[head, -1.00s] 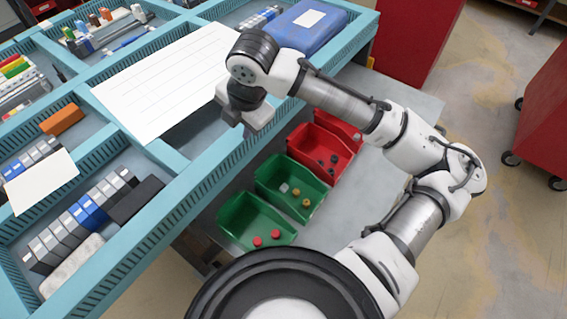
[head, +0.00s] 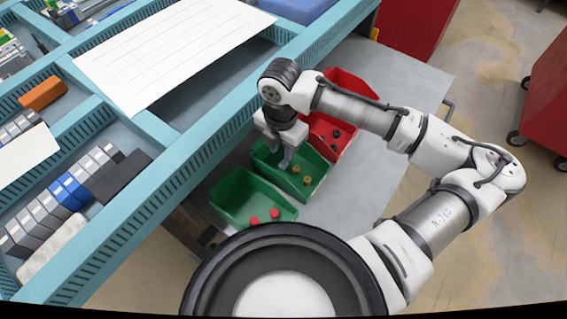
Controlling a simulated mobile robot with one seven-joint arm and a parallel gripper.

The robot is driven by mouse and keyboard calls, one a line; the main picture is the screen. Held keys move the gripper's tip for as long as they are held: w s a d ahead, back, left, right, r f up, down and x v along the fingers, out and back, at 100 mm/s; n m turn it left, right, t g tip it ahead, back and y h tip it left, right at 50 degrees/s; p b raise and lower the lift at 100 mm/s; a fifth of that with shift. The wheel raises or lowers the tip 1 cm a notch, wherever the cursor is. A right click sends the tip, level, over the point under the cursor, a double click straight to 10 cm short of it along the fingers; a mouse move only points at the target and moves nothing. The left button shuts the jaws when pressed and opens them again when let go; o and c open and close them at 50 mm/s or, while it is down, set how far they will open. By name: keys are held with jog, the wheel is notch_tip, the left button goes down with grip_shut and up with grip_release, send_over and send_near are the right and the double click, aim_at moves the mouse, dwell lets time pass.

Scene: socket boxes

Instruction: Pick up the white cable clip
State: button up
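My gripper (head: 281,160) points down into the middle green bin (head: 312,190), near its left side. Its fingers are small and partly covered by the hand, so I cannot tell whether they are open or shut. The white cable clip cannot be made out now. A small whitish piece lay in this bin in the earlier view, about where the gripper now blocks the sight. Two small yellow pieces (head: 295,169) lie to the right of the fingers in the same bin.
A green bin (head: 238,212) with red pieces stands nearer me, and a red bin (head: 350,90) with dark pieces stands beyond. The bins sit on a grey shelf (head: 400,75). The teal-edged table (head: 190,165) runs close along their left side.

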jog(key=shift+d+f+p, duration=0.2)
jog(key=shift+f+p, duration=0.2)
jog(key=shift+f, duration=2.45)
grip_shut()
